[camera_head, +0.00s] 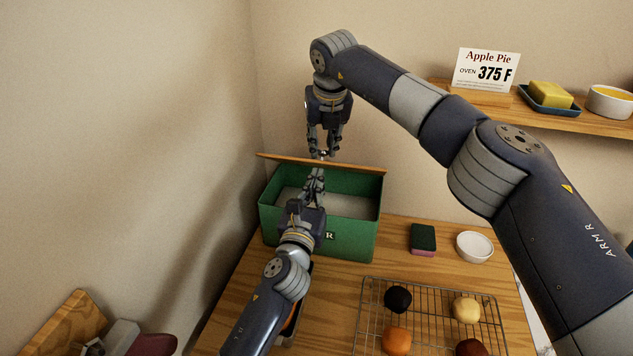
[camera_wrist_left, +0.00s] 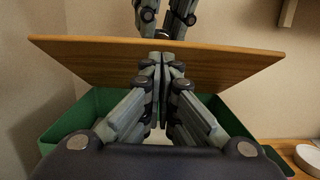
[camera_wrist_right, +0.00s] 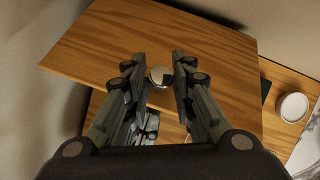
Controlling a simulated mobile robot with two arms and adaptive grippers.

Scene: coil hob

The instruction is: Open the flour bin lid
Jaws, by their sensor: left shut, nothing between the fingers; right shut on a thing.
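The green flour bin (camera_head: 345,235) stands on the counter by the left wall. Its wooden lid (camera_head: 362,168) is raised and tilted at the back of the bin, so the bin's inside shows. My right gripper (camera_head: 323,153) comes from above and is shut on the lid's round metal knob (camera_wrist_right: 160,76). My left gripper (camera_head: 318,172) is shut and empty over the bin opening, its fingertips close to the lid. In the left wrist view the fingertips (camera_wrist_left: 158,60) overlap the lid (camera_wrist_left: 90,55); whether they touch it I cannot tell. Part of the bin's lettering is hidden behind my left arm.
A wire rack (camera_head: 430,310) with several round items stands in front right of the bin. A green and pink sponge (camera_head: 423,238) and a white bowl (camera_head: 475,246) lie right of the bin. A wall shelf (camera_head: 560,118) holds a recipe card (camera_head: 487,72), butter dish and bowl.

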